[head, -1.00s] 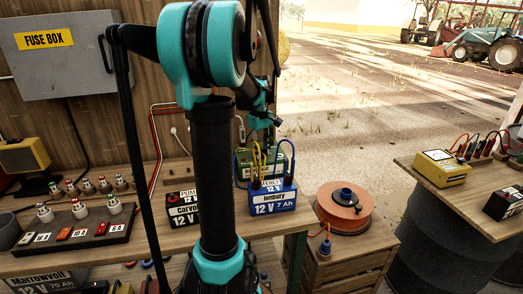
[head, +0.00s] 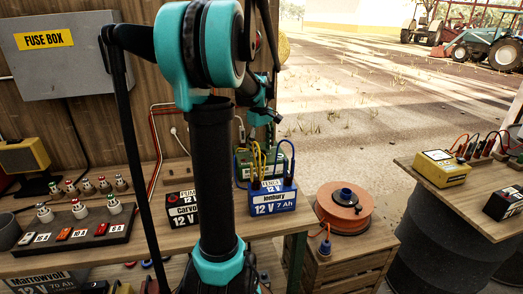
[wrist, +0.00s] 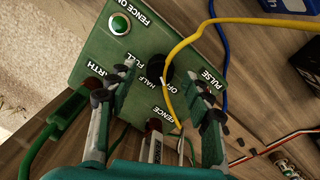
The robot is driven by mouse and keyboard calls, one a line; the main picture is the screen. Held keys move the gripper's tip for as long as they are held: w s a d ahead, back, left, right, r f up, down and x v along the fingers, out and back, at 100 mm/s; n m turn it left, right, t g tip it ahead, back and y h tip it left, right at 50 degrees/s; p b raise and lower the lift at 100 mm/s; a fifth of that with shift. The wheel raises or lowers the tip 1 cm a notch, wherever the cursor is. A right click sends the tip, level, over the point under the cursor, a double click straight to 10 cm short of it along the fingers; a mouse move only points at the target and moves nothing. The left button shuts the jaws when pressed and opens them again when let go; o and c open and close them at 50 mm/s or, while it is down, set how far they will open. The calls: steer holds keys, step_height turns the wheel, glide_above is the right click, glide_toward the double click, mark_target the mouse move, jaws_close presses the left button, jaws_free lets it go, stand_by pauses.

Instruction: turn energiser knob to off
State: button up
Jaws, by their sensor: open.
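The green energiser (wrist: 95,60) fills the middle of the wrist view, with a lit green lamp under "FENCE ON" and the labels FULL, HALF and OFF. Its dark knob (wrist: 167,73) is partly hidden by a yellow wire, and its pointer direction cannot be told. My gripper (wrist: 161,73) is open, with one finger on each side of the knob; contact cannot be seen. In the head view the energiser (head: 241,164) stands on the bench behind a blue battery, below my gripper (head: 272,119).
Yellow (wrist: 215,22) and blue (wrist: 221,50) wires run beside the knob. An orange reel (head: 343,208) sits on a crate at right. The fuse box (head: 70,55) hangs at left.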

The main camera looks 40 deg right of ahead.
mark_target(260, 153)
step_height(260, 153, up, 11)
steer(key=shift+a+f, duration=0.15)
steer(key=shift+a, duration=0.15)
stand_by(0.5)
